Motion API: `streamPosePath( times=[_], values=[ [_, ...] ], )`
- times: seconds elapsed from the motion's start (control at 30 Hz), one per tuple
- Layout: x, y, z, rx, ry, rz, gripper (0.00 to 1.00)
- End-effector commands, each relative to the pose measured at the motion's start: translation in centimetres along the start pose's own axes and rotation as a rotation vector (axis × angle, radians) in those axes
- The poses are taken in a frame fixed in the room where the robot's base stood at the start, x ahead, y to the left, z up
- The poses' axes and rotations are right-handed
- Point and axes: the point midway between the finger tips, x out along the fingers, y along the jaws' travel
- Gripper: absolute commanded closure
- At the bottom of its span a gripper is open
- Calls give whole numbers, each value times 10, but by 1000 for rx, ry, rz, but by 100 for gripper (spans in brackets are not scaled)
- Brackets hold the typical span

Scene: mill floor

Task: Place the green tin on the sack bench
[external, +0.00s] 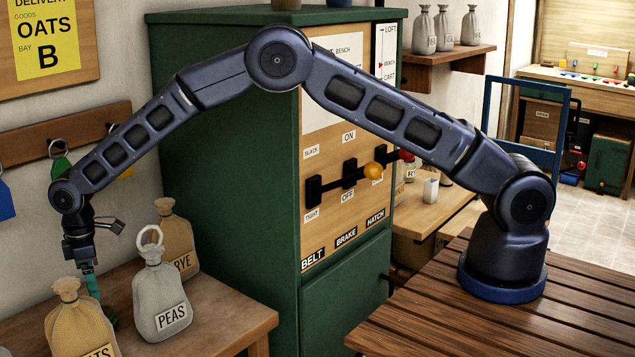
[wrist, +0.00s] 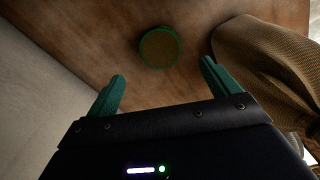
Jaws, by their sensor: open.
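The green tin (wrist: 159,48) shows in the wrist view as a round top with a green rim and a brownish middle. It stands on the wooden sack bench (wrist: 75,40), just beyond my open fingertips. My gripper (wrist: 163,82) has two teal fingers spread apart with nothing between them. In the external view my gripper (external: 92,288) points down low over the sack bench (external: 228,308), behind the oats sack. A bit of green there is probably the tin, mostly hidden by that sack.
The oats sack (external: 80,325), peas sack (external: 162,303) and rye sack (external: 178,235) stand close around my gripper. A tan sack (wrist: 270,60) is near the right finger in the wrist view. A tall green cabinet (external: 225,150) stands right of the bench. The bench's front right is clear.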

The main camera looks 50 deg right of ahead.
Motion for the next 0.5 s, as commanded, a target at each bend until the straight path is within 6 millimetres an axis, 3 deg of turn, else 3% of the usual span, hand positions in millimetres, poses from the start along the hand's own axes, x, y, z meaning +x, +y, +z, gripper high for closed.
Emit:
streamPosePath(
  times=[0.2, 0.5],
  values=[
    [-17, 0, 0, 0, 1, 1, 12],
    [-19, 0, 0, 0, 0, 0, 12]
  ],
)
